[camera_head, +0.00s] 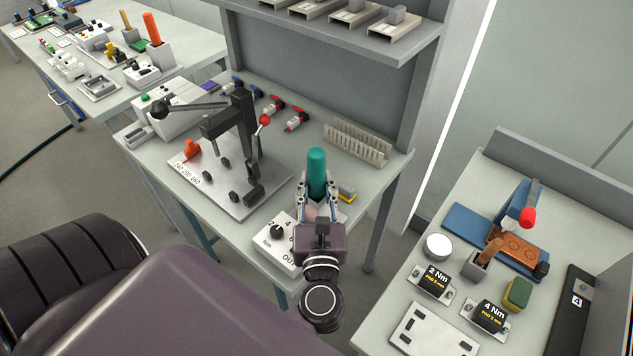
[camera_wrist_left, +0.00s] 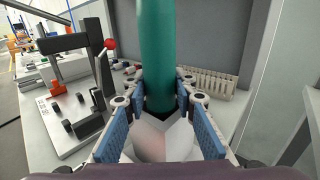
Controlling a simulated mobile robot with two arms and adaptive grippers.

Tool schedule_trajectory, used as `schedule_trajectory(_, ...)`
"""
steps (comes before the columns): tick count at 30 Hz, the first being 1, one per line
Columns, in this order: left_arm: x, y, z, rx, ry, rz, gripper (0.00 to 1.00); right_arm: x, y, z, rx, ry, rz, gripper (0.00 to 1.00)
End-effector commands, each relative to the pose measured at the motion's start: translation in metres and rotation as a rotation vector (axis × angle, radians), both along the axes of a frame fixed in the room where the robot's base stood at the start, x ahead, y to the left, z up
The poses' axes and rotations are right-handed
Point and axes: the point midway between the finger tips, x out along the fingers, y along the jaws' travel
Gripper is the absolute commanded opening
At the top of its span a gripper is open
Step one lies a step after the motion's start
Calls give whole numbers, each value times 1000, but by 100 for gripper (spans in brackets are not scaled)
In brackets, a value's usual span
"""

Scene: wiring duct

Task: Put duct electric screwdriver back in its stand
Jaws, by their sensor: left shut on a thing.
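The teal screwdriver (camera_head: 317,172) stands upright near the front right of the middle bench, and its teal body also fills the centre of the left wrist view (camera_wrist_left: 158,55). My left gripper (camera_head: 318,192) is shut on it, with a blue-padded finger on each side. A pale faceted piece (camera_wrist_left: 163,137) shows between the fingers below the teal body; it may be the stand. I cannot tell whether the screwdriver is seated in it or only in front of it. The tool's lower end is hidden. My right gripper is not in view.
A lever press (camera_head: 233,130) on a plate stands left of the gripper. A white box with a knob (camera_head: 277,232) is close by on the left. A slotted grey duct (camera_head: 357,143) and a yellow block (camera_head: 347,191) lie behind and right. A shelf (camera_head: 330,35) overhangs the back.

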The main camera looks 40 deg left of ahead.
Motion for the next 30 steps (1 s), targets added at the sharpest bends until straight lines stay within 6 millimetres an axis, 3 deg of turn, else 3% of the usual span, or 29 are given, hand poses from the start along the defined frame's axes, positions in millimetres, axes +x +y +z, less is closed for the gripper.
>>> schedule_trajectory(3,0,0,1,2,-2,0,0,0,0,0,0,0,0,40)
schedule_trajectory(4,0,0,1,2,-2,0,28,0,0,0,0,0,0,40)
schedule_trajectory(9,0,0,1,1,-2,0,45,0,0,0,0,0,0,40)
schedule_trajectory(20,-5,-4,-1,0,2,-1,45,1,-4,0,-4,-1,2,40)
schedule_trajectory(30,-57,-43,-1,0,5,-1,45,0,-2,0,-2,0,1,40)
